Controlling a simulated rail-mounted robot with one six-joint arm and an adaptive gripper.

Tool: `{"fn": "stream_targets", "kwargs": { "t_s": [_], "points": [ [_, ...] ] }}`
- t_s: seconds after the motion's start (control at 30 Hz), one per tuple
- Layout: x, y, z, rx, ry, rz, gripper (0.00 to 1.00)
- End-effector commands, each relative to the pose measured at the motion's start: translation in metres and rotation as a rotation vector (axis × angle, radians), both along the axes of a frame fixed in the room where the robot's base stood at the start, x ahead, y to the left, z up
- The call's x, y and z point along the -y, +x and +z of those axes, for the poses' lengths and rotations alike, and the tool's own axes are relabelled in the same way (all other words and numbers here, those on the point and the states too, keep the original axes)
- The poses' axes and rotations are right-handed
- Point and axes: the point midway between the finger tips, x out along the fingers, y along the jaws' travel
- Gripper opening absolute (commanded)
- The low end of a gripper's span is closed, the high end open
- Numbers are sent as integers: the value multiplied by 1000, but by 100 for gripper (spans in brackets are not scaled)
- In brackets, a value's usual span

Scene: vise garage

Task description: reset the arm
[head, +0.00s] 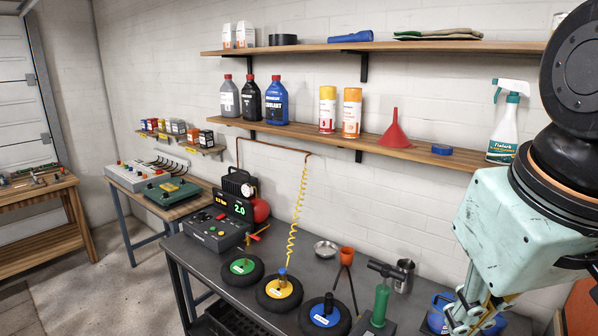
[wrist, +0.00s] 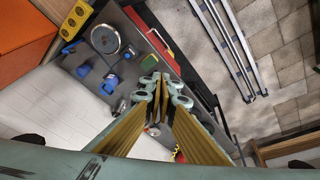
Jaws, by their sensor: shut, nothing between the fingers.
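My gripper (wrist: 165,84) is shut and empty in the wrist view, its fingers meeting over the dark workbench. In the head view my gripper (head: 474,310) hangs at the lower right, partly cut off by the bottom edge. It is in front of a blue object (head: 437,309) on the workbench (head: 290,250). My arm comes in from the right edge, close to the shelves. The gap between the fingertips and the bench is hard to judge.
A green hand pump (head: 381,302), a metal mug (head: 404,276) and a red funnel on a stand (head: 346,258) stand left of my gripper. A spray bottle (head: 506,122) is on the lower shelf (head: 330,137) near my arm. The wrist view shows floor rails (wrist: 229,45).

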Motion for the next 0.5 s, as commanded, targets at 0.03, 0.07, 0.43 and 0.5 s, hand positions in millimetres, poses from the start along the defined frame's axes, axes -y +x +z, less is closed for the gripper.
{"fn": "stream_targets", "kwargs": {
  "t_s": [0.03,0.07,0.43,0.5],
  "points": [
    [-1,-8,0,7,6,-10,0],
    [-1,-12,1,10,10,-18,0],
    [-5,-53,1,29,48,-84,0],
    [-6,-56,1,30,52,-89,0]
  ]
}}
